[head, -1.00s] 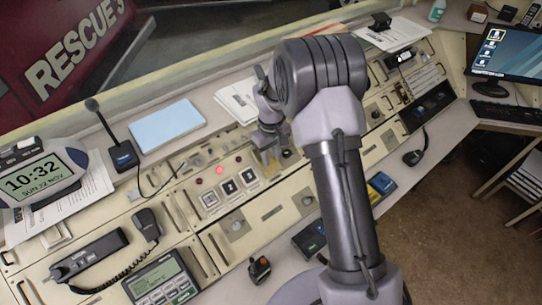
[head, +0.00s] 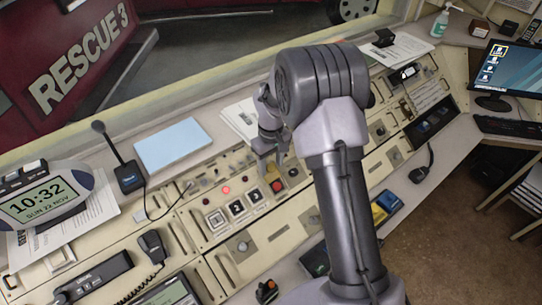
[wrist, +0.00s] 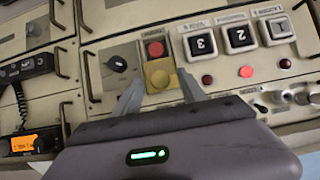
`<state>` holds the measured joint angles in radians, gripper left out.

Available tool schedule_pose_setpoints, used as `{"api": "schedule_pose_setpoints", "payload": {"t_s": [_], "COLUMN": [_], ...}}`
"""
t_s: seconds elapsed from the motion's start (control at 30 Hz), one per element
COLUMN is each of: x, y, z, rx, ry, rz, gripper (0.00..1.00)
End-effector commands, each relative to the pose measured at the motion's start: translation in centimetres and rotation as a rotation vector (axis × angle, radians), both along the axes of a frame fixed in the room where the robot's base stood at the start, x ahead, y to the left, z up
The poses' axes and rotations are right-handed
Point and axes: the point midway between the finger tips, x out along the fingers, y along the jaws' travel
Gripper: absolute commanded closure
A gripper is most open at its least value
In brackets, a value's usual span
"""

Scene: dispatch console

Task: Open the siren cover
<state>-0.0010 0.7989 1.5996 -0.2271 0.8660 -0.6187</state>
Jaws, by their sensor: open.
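In the wrist view a red push button (wrist: 155,48) shows uncovered in a yellow housing, left of the numbered buttons. The yellow siren cover (wrist: 158,74) appears swung back on the indicator-light side of the button. My gripper (wrist: 160,88) is open, one finger on each side of the cover. Whether a finger touches it I cannot tell. In the head view the red button (head: 277,186) is visible just in front of my gripper (head: 266,168); the cover is mostly hidden there by the fingers.
Numbered buttons (head: 237,207) and a lit red lamp (head: 225,190) sit beside the button. A dark rotary knob (wrist: 117,63) is on its other side. A gooseneck microphone (head: 127,176) and a blue pad (head: 172,145) stand on the ledge behind. Metal handles stick up from the panels.

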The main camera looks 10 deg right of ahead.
Motion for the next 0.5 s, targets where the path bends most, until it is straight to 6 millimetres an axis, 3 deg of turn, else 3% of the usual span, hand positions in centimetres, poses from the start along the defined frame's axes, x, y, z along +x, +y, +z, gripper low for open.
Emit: {"api": "schedule_pose_setpoints", "payload": {"t_s": [0.3, 0.5], "x": [0.1, 0.1], "y": [0.0, 0.0], "z": [10.0, 15.2], "rx": [0.0, 0.0], "ry": [-0.007, -0.004], "rz": [0.001, 0.001], "gripper": [0.52, 0.52]}}
